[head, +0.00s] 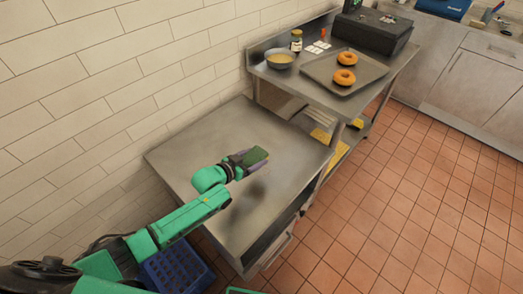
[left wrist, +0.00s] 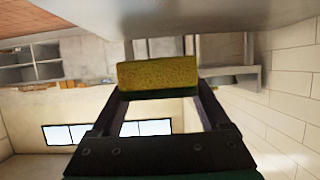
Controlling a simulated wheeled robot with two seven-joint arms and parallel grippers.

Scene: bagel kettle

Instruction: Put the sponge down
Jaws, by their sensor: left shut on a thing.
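The sponge (head: 255,156) looks dark green from above in the head view, and the left wrist view shows its yellow face (left wrist: 158,73). My left gripper (head: 245,160) is shut on it. The gripper holds the sponge above the bare steel worktable (head: 285,140), with a dark shadow on the tabletop below. The exact gap to the table is hard to tell. My right gripper is not in view.
A higher steel table (head: 345,107) stands behind to the right, with a bowl (head: 280,60), a jar (head: 296,41), and a tray (head: 318,70) of two bagels (head: 345,77). A blue crate (head: 178,270) is on the floor. The worktable's top is clear.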

